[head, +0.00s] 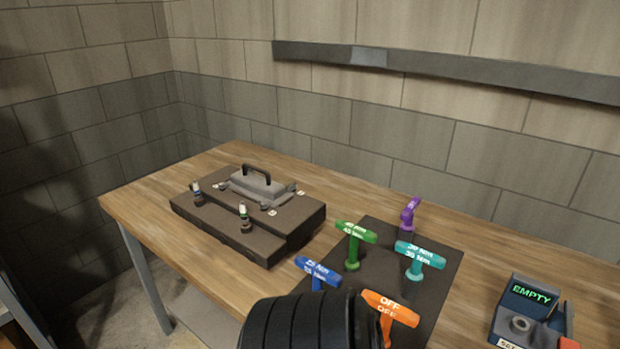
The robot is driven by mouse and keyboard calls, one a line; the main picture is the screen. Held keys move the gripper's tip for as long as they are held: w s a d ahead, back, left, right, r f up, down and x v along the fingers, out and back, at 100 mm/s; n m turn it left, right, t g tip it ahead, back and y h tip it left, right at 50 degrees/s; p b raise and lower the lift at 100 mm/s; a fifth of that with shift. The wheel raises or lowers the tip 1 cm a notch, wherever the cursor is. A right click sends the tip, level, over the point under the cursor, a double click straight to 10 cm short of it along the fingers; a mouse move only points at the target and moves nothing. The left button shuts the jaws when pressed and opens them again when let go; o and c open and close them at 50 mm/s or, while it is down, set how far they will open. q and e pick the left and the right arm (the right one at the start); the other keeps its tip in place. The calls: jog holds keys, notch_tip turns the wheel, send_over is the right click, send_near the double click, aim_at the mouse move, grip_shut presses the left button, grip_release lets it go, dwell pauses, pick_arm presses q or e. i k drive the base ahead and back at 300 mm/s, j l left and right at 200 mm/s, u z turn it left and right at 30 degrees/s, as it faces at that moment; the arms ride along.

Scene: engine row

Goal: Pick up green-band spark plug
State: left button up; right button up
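The green-band spark plug (244,217) stands upright at the front of a dark block (212,231) on the wooden table. It is small in the head view, with a pale top and a green band. Nothing touches it that I can see. A second spark plug (197,194), which seems to have a blue band, stands to its left on the same block. Neither of my grippers is in view. A black ribbed part, probably my own arm, fills the bottom middle.
Several T-handled tools, including a green one (355,233) and a teal one (419,254), stand on a dark mat (447,277) right of the block. A device reading "EMPTY" (531,295) is at far right. Table space left of the block is narrow.

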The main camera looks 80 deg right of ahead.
aim_at(245, 220)
jog(key=z, duration=2.2)
jog(key=i+j, duration=0.1)
jog(key=j, duration=0.3)
jog(key=i+j+z, duration=0.1)
jog(key=j+z, duration=0.95)
jog(key=j, duration=0.05)
